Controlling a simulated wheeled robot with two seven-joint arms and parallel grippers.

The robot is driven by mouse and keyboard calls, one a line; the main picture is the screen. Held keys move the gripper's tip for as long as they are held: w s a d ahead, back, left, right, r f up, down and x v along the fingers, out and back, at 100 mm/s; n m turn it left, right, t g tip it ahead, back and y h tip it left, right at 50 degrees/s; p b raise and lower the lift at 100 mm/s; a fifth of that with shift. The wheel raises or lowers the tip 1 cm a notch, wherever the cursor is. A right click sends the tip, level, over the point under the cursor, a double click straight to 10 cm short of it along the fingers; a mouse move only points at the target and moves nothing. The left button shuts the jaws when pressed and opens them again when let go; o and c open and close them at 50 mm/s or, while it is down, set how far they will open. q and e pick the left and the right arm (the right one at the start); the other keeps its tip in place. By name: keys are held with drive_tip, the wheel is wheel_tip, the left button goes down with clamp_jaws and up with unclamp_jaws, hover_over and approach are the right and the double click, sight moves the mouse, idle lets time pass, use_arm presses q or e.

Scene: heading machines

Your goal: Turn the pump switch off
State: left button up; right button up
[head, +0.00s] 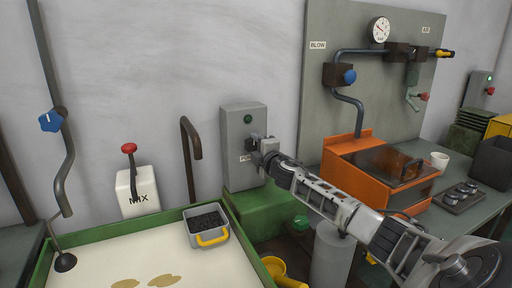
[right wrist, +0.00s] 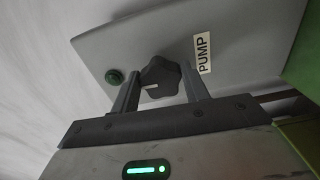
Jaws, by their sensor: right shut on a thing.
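The pump switch box (head: 241,125) is a grey upright box on a green base against the wall. It carries a small dark green lamp (head: 248,118) and a PUMP label, partly covered in the head view by my right gripper (head: 262,151). In the right wrist view the switch is a dark lobed knob (right wrist: 160,73) with a white mark, beside the PUMP label (right wrist: 203,53). My right gripper is shut on this knob, one finger on each side. The lamp (right wrist: 114,77) looks dark, not glowing. My left gripper is not in view.
A green-rimmed tray table (head: 100,265) holds a grey bin (head: 192,236) with a yellow handle. A white MIX lever box (head: 133,192) stands behind it. An orange machine (head: 345,165) and a cup (head: 439,160) are on the bench at right, under a pipe panel (head: 330,100).

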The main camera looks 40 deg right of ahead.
drive_tip(key=shift+n, duration=0.3)
idle(0.4)
drive_tip(key=o, duration=1)
drive_tip(key=b+v, duration=0.1)
drive_tip(key=v, duration=1.5)
